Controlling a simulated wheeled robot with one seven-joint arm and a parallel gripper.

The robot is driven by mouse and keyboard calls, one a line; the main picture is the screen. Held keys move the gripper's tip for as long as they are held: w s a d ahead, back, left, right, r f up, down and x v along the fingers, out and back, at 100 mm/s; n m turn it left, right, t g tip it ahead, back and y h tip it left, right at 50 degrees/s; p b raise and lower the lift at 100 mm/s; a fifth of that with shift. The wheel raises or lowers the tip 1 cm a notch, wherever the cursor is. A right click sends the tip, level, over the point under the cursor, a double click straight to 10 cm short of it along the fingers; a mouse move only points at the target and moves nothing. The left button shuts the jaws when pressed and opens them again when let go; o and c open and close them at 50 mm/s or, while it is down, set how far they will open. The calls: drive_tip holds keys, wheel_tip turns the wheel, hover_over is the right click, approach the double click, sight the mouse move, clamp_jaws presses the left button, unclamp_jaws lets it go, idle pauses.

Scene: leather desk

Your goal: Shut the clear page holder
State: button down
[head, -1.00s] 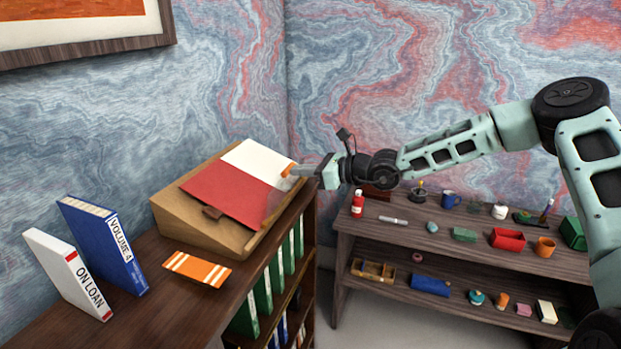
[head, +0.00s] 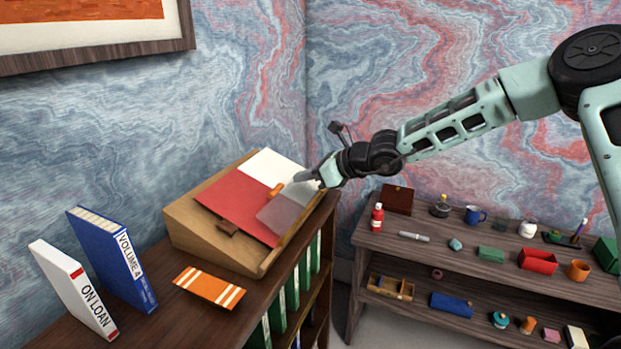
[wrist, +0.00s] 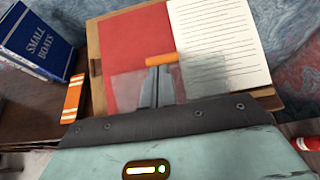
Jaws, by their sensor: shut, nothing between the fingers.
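The clear page holder (head: 281,212) is a see-through panel with an orange tab (head: 275,190). It hangs over the right part of an open book with a red page (head: 238,198) and a white page (head: 270,166), on a sloped wooden stand (head: 210,238). I cannot tell whether the panel lies flat or still stands off the pages. My gripper (head: 303,177) is shut and empty, just right of the tab. In the wrist view its fingertips (wrist: 157,72) show against the clear panel (wrist: 125,88), right by the orange tab (wrist: 160,59).
A striped orange card (head: 209,287), a blue book (head: 112,260) and a white book (head: 72,290) are left of the stand on the dark wooden top. A lower shelf with a red bottle (head: 377,217) and several small items stands to the right.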

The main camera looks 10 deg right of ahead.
sight(275, 188)
drive_tip(key=shift+w+a+f+b, duration=0.2)
drive_tip(key=shift+w+a+b, duration=0.3)
drive_tip(key=shift+a, duration=0.35)
drive_tip(key=x, duration=0.1)
drive_tip(key=b+x, duration=0.1)
drive_tip(key=x, duration=0.2)
drive_tip(key=shift+w+a+r+b, duration=0.2)
drive_tip(key=shift+b, duration=0.1)
drive_tip(key=shift+w+a+f+p, duration=0.2)
drive_tip(key=shift+w+a+p, duration=0.25)
drive_tip(key=shift+p, duration=0.6)
drive_tip(key=shift+w+a+f+g+h+p, duration=0.1)
drive_tip(key=shift+a+f+g+h+p, duration=0.2)
drive_tip(key=shift+p, duration=0.75)
drive_tip(key=shift+w+a+f+h+p, duration=0.15)
drive_tip(key=shift+f+h+p, duration=0.2)
drive_tip(key=shift+p, duration=0.35)
